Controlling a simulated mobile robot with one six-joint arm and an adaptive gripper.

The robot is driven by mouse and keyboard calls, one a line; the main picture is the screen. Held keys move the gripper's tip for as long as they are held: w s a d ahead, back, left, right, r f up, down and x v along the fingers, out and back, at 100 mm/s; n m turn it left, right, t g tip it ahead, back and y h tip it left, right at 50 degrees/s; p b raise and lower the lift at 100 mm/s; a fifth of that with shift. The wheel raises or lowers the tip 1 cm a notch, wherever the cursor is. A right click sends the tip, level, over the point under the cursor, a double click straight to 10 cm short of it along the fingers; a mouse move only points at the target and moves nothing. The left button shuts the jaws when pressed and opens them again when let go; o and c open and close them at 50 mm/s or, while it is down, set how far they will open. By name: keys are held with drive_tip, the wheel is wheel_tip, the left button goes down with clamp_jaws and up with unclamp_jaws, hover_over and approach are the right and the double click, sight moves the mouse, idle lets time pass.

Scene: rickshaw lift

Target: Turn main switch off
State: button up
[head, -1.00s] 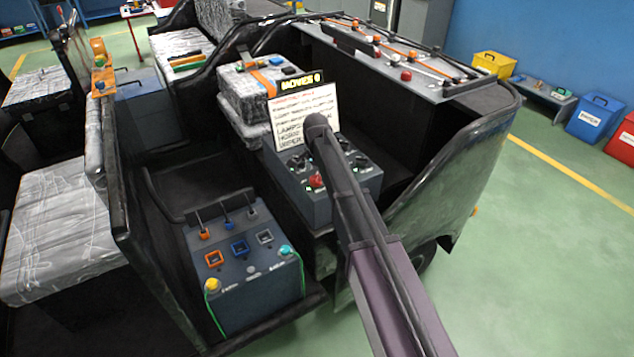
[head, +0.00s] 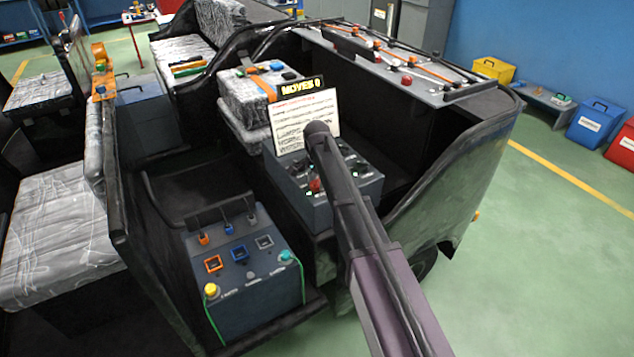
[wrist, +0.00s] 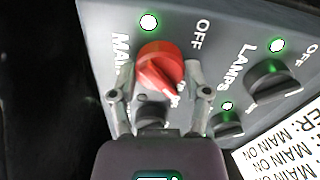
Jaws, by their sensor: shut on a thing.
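The red main switch knob (wrist: 160,66) sits on a grey control panel (wrist: 105,18) beside the words MAIN and OFF in the wrist view. It also shows as a small red spot (head: 315,185) beside my arm in the head view. My gripper (wrist: 157,90) has one finger on each side of the knob and is shut on it. The knob's handle is slanted, its lower end toward the right finger. A green light (wrist: 148,22) glows above the knob. In the head view my arm hides the gripper and part of the panel.
A black LAMPS knob (wrist: 272,82) with a lit green light is right of the red knob. A second control box (head: 250,275) is at the lower left. The vehicle's side wall (head: 450,175) is on the right.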

drive_tip(key=shift+n, duration=0.3)
drive_tip(key=n, duration=0.2)
drive_tip(key=shift+n, duration=0.4)
drive_tip(key=n, duration=0.9)
drive_tip(key=shift+n, duration=0.4)
drive_tip(key=n, duration=0.4)
drive_tip(key=shift+n, duration=0.4)
